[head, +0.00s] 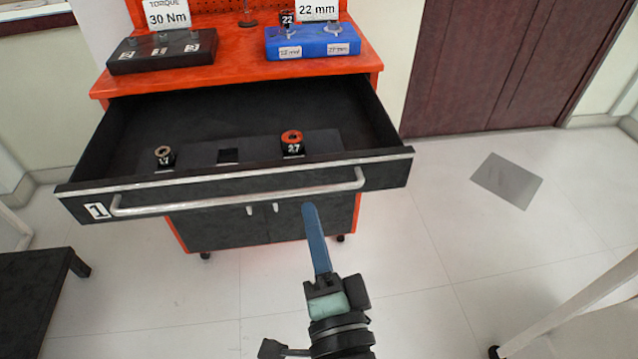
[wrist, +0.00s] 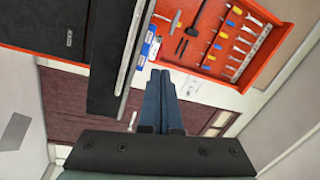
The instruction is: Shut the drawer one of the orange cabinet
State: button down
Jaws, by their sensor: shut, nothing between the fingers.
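The orange cabinet (head: 235,80) stands ahead in the head view. Its black drawer one (head: 235,198), labelled 1, is pulled well out and has a long silver handle (head: 240,197) across its front. My gripper (head: 310,210) is shut and empty, with its blue fingers pointing up just in front of the drawer front, below the right part of the handle. I cannot tell whether they touch. In the wrist view the shut fingers (wrist: 160,85) lie to the right of the drawer's edge (wrist: 135,55).
Inside the drawer are a socket marked 17 (head: 164,156) and an orange socket marked 27 (head: 292,142). A black tray (head: 163,52) and a blue tray (head: 313,42) sit on the cabinet top. A dark low table (head: 35,295) stands at left. The floor at right is mostly clear.

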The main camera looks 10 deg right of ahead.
jog(key=s+d+f+m+g+h, duration=0.1)
jog(key=s+d+f+m+g, duration=0.1)
jog(key=s+f+m, duration=0.3)
jog(key=n+p, duration=0.1)
jog(key=p, duration=0.2)
send_near(315, 183)
jog(key=w, duration=0.7)
jog(key=shift+f, duration=0.2)
